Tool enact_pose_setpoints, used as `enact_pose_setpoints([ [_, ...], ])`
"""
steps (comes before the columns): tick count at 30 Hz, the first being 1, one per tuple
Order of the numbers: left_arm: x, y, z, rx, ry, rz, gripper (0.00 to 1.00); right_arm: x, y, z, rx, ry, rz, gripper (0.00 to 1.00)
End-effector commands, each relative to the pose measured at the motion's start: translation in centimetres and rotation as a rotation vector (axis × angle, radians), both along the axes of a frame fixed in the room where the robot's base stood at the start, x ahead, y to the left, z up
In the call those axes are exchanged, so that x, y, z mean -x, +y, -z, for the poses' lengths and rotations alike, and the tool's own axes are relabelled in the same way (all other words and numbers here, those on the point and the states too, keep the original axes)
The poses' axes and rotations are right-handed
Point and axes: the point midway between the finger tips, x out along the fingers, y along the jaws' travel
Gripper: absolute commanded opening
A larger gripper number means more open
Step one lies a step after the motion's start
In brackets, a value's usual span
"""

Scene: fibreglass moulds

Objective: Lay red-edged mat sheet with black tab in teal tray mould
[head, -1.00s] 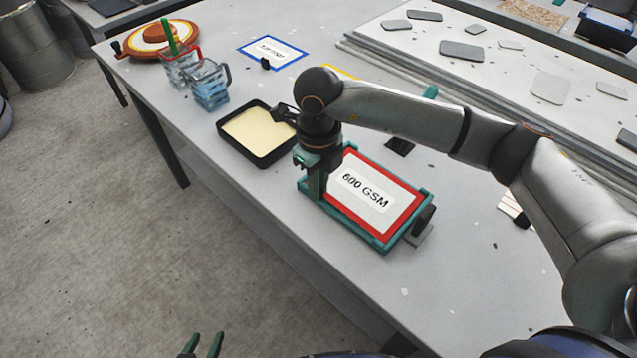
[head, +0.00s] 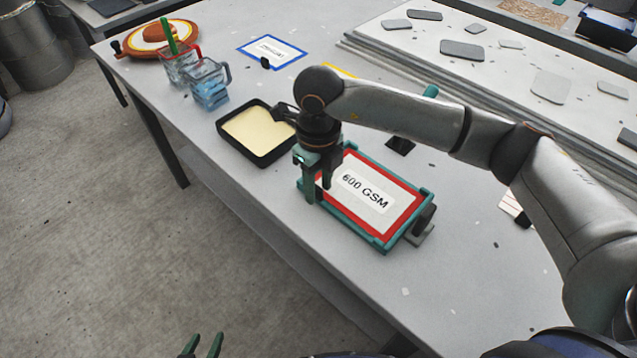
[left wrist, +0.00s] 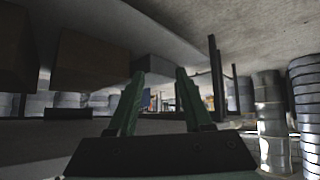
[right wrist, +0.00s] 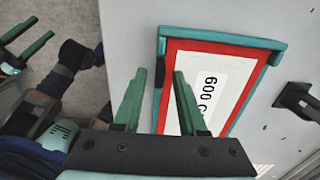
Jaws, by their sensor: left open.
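The red-edged mat sheet (head: 398,219), with a white "600 GSM" label, lies flat within the rims of the teal tray mould (head: 345,222). Its label and red border also show in the right wrist view (right wrist: 215,62). A small black tab (right wrist: 158,76) shows at the sheet's edge, between the fingers of my right gripper (right wrist: 160,75). In the head view, my right gripper (head: 318,190) is over the tray's left end, fingers apart. My left gripper (head: 203,343) is open and empty, low in front of the table.
A black tray with cream contents (head: 258,135) stands left of the mould. Beyond are clear jugs (head: 208,85), a blue-edged sheet (head: 272,51) and an orange round mould (head: 160,40). A black object (head: 400,146) lies behind the mould.

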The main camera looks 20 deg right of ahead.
Motion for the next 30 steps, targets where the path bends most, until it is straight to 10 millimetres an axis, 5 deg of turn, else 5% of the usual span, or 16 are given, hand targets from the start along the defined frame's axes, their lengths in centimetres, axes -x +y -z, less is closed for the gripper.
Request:
enact_pose_setpoints([
  [13, 0.2, -0.1, 0.1, 0.0, 0.013, 0.004, 0.5, 0.0, 0.0, 0.0, 0.0, 0.0, 0.0, 0.49],
  [15, -0.5, -1.4, -1.0, 0.015, 0.008, 0.026, 0.5, 0.0, 0.0, 0.0, 0.0, 0.0, 0.0, 0.49],
  [30, -0.8, -1.5, -1.1, 0.016, 0.001, 0.028, 0.5, -0.1, 0.1, -10.8, -0.001, -0.003, 0.0, 0.49],
])
